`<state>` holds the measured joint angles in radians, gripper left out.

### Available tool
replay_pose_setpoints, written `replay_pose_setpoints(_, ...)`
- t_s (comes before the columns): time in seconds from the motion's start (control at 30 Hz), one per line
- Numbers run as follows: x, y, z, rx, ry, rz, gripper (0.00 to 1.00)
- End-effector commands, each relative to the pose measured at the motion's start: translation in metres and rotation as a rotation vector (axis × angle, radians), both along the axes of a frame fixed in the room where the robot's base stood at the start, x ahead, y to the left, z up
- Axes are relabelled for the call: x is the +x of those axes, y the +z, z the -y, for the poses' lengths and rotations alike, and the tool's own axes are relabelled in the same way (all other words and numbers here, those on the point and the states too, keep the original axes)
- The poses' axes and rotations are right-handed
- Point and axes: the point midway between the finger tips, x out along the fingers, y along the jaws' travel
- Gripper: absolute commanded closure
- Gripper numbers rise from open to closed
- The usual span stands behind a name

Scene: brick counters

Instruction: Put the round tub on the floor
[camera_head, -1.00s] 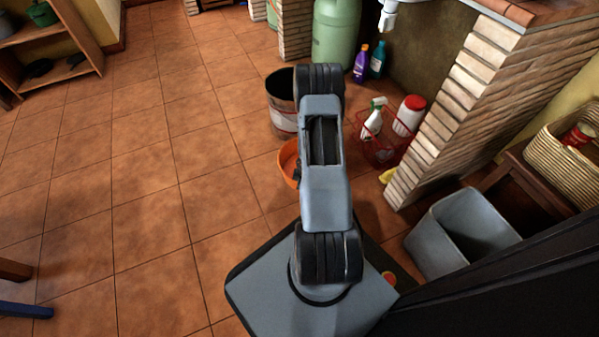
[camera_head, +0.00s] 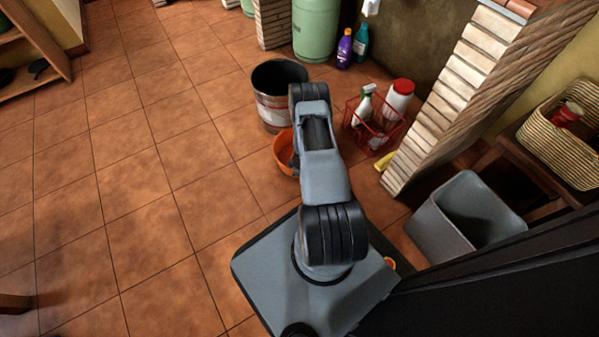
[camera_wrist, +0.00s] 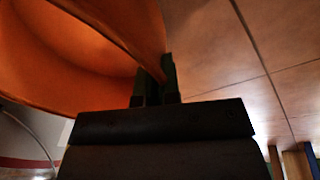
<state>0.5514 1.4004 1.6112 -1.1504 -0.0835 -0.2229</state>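The round tub is an orange bowl-like tub (camera_head: 283,153) in the head view, partly behind my arm, beside the metal bucket. In the wrist view its orange wall (camera_wrist: 60,50) fills the upper left, close and slanting. My gripper (camera_wrist: 155,90) is at the tub's edge there, with the wall running down between its dark fingers; it looks shut on that wall. In the head view my gripper is mostly hidden by the arm. The tub's underside is hidden, so I cannot tell whether it touches the floor.
A metal bucket (camera_head: 277,112) stands just behind the tub. A red basket (camera_head: 375,128) with bottles and a yellow item (camera_head: 384,161) lie to the right by the brick pillar (camera_head: 450,100). A grey bin (camera_head: 440,230) is at right. Tiled floor (camera_head: 130,190) is open to the left.

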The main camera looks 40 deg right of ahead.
Motion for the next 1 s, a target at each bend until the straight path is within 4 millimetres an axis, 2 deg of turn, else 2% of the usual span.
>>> replay_pose_setpoints(0.03, -0.0005, -0.0142, 0.0008, 0.0, -0.002, 0.0, 1.0)
replay_pose_setpoints(0.1, -0.0013, -0.0205, 0.0022, 0.0, -0.005, 0.001, 1.0)
replay_pose_setpoints(0.53, -0.003, -0.0227, 0.0056, 0.001, -0.013, 0.0, 1.0)
replay_pose_setpoints(0.6, -0.0032, -0.0215, 0.0054, 0.0, -0.013, 0.0, 0.91)
replay_pose_setpoints(0.8, -0.0032, -0.0215, 0.0053, 0.0, -0.013, 0.0, 0.71)
replay_pose_setpoints(1.0, -0.0031, -0.0213, 0.0052, 0.0, -0.012, 0.0, 0.71)
